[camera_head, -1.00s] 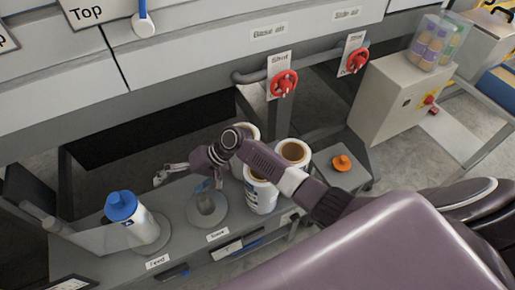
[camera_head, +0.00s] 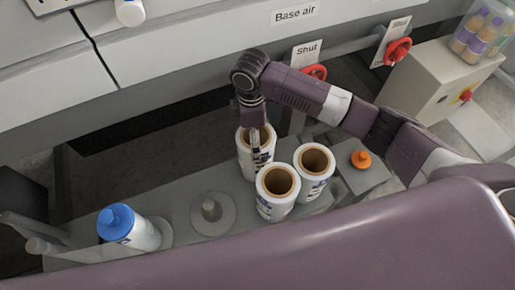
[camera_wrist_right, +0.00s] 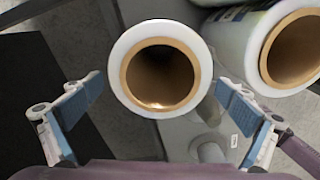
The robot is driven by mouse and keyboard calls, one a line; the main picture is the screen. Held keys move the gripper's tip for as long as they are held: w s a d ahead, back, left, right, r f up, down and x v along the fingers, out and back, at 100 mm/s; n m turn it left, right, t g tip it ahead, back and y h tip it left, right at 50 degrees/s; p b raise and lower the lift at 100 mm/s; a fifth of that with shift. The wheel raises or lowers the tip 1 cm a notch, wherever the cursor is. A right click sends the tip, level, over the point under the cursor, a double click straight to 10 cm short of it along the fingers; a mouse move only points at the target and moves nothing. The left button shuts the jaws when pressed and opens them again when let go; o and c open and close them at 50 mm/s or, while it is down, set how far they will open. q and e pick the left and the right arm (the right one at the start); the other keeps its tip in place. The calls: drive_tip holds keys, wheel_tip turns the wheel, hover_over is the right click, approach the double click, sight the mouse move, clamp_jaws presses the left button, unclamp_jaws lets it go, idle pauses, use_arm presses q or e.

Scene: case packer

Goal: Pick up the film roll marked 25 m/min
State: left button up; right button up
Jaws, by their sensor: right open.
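Three white film rolls with brown cores stand together on the grey shelf. One is at the back left (camera_head: 245,160), one in front (camera_head: 271,208), one at the right (camera_head: 318,188). Their printed marks are too small to read, so I cannot tell which says 25 m/min. My right gripper (camera_head: 256,143) points down at the back-left roll. In the right wrist view its open fingers (camera_wrist_right: 158,92) are on either side of one roll (camera_wrist_right: 122,58), apart from it. Another roll (camera_wrist_right: 237,45) is close at the right. My left gripper is not in view.
An empty round holder with a peg (camera_head: 199,226) is left of the rolls. A blue-capped white container (camera_head: 143,236) stands further left. An orange knob (camera_head: 361,159) is on the right. The machine's front panel (camera_head: 190,65) and red valve wheels (camera_head: 398,50) are behind.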

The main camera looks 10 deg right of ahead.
wheel_tip(320, 180, down, 6)
drive_tip(key=p, duration=0.1)
drive_tip(key=shift+d, duration=0.4)
drive_tip(key=c, duration=1.9)
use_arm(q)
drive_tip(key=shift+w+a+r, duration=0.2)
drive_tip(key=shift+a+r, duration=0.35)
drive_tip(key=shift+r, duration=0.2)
use_arm(e)
drive_tip(key=shift+w+r, duration=0.1)
drive_tip(key=shift+c, duration=0.2)
